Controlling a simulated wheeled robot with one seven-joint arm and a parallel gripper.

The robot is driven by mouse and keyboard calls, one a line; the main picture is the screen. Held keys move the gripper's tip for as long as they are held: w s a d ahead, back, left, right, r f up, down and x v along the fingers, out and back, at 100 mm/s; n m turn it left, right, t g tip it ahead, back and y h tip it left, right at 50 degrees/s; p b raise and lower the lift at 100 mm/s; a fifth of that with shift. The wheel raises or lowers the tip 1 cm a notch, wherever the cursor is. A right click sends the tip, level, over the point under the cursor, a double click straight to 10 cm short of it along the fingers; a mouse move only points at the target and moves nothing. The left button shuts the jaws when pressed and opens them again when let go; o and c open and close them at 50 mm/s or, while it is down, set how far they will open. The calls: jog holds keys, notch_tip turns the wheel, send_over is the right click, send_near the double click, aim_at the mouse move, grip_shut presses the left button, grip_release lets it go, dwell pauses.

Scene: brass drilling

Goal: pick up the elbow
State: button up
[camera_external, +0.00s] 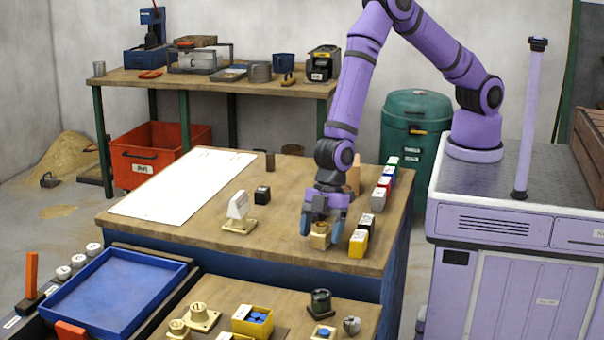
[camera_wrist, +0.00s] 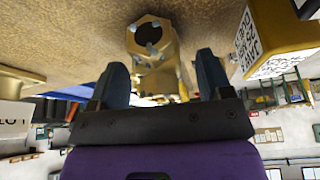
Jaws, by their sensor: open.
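The elbow (camera_external: 319,236) is a brass fitting on the wooden worktable, near its front edge. In the wrist view the brass elbow (camera_wrist: 154,50) shows a hexagonal, dark open end and a body reaching back between my fingers. My gripper (camera_external: 322,222) points down over the elbow, with a dark blue finger on each side. In the wrist view my gripper (camera_wrist: 158,75) is open, with a gap between each finger and the brass. The lower part of the elbow is partly hidden in the external view.
A yellow labelled block (camera_external: 358,243) stands close to the right of my gripper, with several coloured blocks behind it. A white part on a brass base (camera_external: 239,226) stands to the left. A white sheet (camera_external: 182,184) covers the table's left part. A blue tray (camera_external: 115,290) lies at front left.

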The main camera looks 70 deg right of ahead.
jog(key=shift+a+f, duration=0.2)
jog(key=shift+f, duration=0.2)
grip_shut()
jog(key=shift+r, duration=0.15)
